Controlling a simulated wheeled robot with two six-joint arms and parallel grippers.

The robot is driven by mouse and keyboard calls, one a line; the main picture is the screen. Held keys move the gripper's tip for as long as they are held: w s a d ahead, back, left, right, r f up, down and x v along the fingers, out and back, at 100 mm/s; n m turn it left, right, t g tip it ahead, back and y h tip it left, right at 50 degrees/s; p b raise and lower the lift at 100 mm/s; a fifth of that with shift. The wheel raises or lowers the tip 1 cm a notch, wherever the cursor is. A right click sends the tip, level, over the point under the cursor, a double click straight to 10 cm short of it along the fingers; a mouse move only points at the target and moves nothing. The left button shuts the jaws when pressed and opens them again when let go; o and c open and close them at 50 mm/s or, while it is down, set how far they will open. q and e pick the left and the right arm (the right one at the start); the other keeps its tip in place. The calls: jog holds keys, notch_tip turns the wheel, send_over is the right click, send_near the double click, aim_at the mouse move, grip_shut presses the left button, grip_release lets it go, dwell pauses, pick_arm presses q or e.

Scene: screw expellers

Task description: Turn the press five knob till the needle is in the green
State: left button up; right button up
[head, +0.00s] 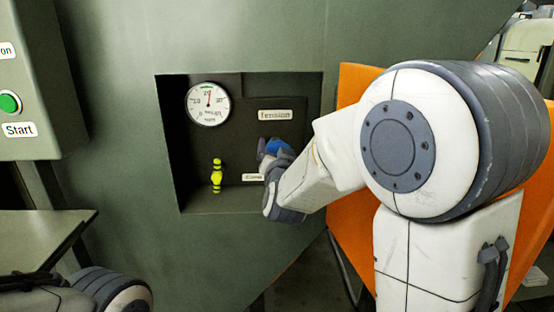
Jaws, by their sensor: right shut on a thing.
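A round white gauge (208,104) sits in the upper left of a recess in the green machine wall. A blue knob (274,146) is below the "Tension" label (275,115). My right gripper (271,152) is shut on the knob, and its wrist hides much of the knob. My left gripper is not in view; only part of my left arm shows at the bottom left.
A yellow handle (216,176) stands in the recess's lower left, beside a small label (253,177). A control box (35,80) with a green Start button (9,103) is at far left. A table (40,238) is below it. An orange panel (352,95) is behind my right arm.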

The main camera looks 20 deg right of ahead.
jog(key=shift+m+b, duration=0.65)
jog(key=shift+m, duration=0.15)
jog(key=o, duration=1.1)
jog(key=shift+o, duration=0.2)
jog(key=v, duration=1)
jog(key=shift+s, duration=0.25)
